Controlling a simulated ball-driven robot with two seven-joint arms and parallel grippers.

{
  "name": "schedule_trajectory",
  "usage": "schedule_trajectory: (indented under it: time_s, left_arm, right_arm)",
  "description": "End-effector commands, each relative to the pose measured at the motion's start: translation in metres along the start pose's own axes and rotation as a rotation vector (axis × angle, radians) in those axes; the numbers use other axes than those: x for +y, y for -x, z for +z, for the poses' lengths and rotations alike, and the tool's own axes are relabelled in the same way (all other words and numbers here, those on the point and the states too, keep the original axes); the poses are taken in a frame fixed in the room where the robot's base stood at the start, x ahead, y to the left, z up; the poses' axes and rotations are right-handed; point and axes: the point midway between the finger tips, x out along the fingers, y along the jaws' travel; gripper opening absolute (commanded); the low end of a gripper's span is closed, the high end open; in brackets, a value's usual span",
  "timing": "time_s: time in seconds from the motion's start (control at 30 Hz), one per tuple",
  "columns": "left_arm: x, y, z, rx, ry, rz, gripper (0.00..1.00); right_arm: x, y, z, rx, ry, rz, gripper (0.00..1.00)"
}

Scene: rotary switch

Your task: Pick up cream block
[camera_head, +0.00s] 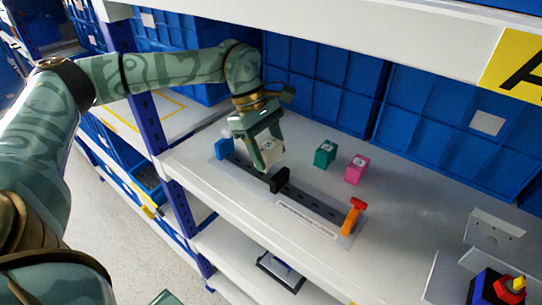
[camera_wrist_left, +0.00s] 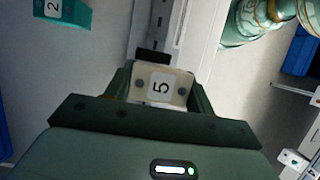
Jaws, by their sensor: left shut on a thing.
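The cream block (camera_head: 268,151) is between the fingers of my left gripper (camera_head: 262,158), above the far left part of the dark slotted rail on the shelf. In the left wrist view the cream block (camera_wrist_left: 160,87) shows a white label with a 5, and my left gripper's fingers (camera_wrist_left: 160,92) are shut on its two sides. I cannot tell from the frames how far it is above the shelf. My right gripper is not in view.
A teal block (camera_head: 325,153) and a pink block (camera_head: 356,169) stand right of the gripper. The rail (camera_head: 315,205) carries a blue end piece (camera_head: 222,148), a black slider (camera_head: 279,180) and an orange-red piece (camera_head: 352,216). Blue bins (camera_head: 330,85) line the back.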

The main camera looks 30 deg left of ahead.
Motion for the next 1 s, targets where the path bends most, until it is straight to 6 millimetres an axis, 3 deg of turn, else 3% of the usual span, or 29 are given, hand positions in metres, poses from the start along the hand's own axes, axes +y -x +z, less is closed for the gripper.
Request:
schedule_trajectory:
  time_s: [0.5, 0.7, 1.0]
  left_arm:
    - [-0.138, -0.002, -0.001, 0.001, 0.003, -0.002, 0.32]
    - [-0.164, -0.001, -0.001, 0.000, 0.003, -0.002, 0.32]
    - [-0.169, 0.014, 0.006, 0.001, 0.002, 0.000, 0.32]
  right_arm:
    - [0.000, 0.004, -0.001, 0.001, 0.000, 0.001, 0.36]
    - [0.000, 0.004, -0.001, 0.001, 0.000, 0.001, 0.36]
    - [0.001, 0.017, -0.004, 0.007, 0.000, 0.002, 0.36]
